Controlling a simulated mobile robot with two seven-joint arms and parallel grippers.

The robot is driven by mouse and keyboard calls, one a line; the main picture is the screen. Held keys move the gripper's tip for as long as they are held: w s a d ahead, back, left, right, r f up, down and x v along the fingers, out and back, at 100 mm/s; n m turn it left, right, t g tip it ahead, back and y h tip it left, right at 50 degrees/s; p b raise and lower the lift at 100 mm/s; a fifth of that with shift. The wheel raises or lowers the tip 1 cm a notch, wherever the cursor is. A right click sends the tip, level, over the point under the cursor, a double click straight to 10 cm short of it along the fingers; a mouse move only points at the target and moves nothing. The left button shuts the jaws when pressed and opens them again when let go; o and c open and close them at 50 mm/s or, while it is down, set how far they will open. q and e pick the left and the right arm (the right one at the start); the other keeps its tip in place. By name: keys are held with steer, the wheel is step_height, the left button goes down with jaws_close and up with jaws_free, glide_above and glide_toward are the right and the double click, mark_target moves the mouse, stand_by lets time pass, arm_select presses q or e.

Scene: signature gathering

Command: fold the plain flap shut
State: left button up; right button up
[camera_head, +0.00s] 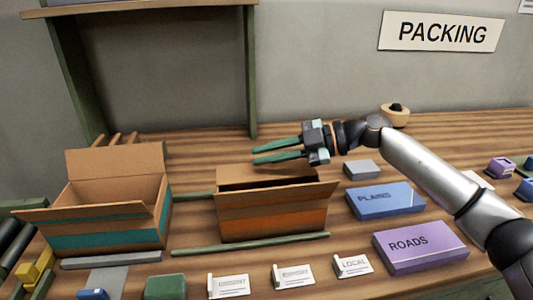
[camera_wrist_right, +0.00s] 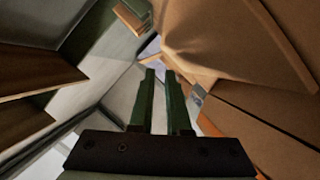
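A cardboard box with an orange stripe (camera_head: 272,222) stands mid-table. A dark gap shows across its top, a cardboard panel (camera_head: 285,172) lies along its back edge, and a flap sticks out at its right. My right gripper (camera_head: 253,155) is above the back of this box, its green fingers pointing left, a little apart and empty. In the wrist view the fingers (camera_wrist_right: 160,72) have a gap between them, with brown cardboard (camera_wrist_right: 240,45) close on the right. I cannot tell which flap is the plain one. My left gripper is not in view.
A box with a teal stripe (camera_head: 105,235) stands open at the left, flaps spread. A blue PLAINS block (camera_head: 385,201) and a purple ROADS block (camera_head: 420,246) lie to the right. White cards, including LOCAL (camera_head: 353,265), stand in front. A green rail (camera_head: 250,245) lies before the orange-striped box.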

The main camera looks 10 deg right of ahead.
steer(key=shift+o, duration=1.3)
steer(key=v, duration=1.2)
steer(key=shift+d+p, duration=0.2)
steer(key=shift+p, duration=0.1)
steer(key=shift+r, duration=0.15)
